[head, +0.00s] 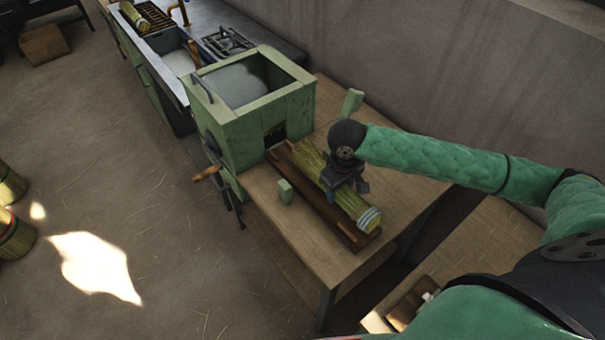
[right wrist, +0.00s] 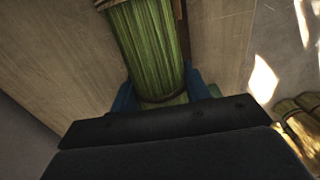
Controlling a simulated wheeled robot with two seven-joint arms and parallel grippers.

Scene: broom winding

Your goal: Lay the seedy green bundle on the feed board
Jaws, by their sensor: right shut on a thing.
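The green bundle (head: 355,208) lies lengthwise along the dark wooden feed board (head: 312,203) in front of the green machine (head: 248,112). Its pale banded end points toward the near right, and its other end points at the machine's dark opening. My right gripper (head: 342,184) is over the bundle's middle and shut on it. In the right wrist view, the bundle (right wrist: 148,45) runs up between the blue fingers (right wrist: 160,98). The bundle appears to rest on the board, though the gripper hides part of the contact. My left gripper is not in view.
A small green block (head: 285,191) stands on the table (head: 285,228) left of the board. A crank with a wooden handle (head: 207,173) sticks out from the machine. A counter with a sink (head: 180,60) stands behind. Bundles (head: 12,232) stand on the floor at the left.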

